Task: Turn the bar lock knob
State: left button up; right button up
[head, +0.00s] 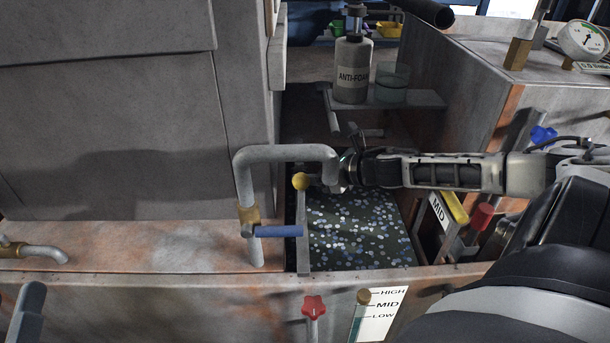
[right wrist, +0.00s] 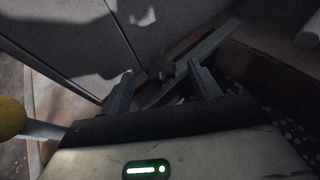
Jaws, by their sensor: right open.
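In the head view the right gripper (head: 326,176) reaches in from the right, partly hidden behind a bent grey pipe, and the knob is hidden there. My left gripper is not in view.
The bent pipe (head: 285,153) with a blue handle (head: 278,231) and a yellow ball-topped lever (head: 300,182) stand close to the right gripper. A speckled dark surface (head: 360,230) lies below. An anti-foam bottle (head: 352,72) and beaker (head: 391,84) stand on a shelf behind.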

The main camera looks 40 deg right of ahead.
jog(key=shift+x, duration=0.9)
jog(key=shift+r, duration=0.1)
jog(key=c, duration=1)
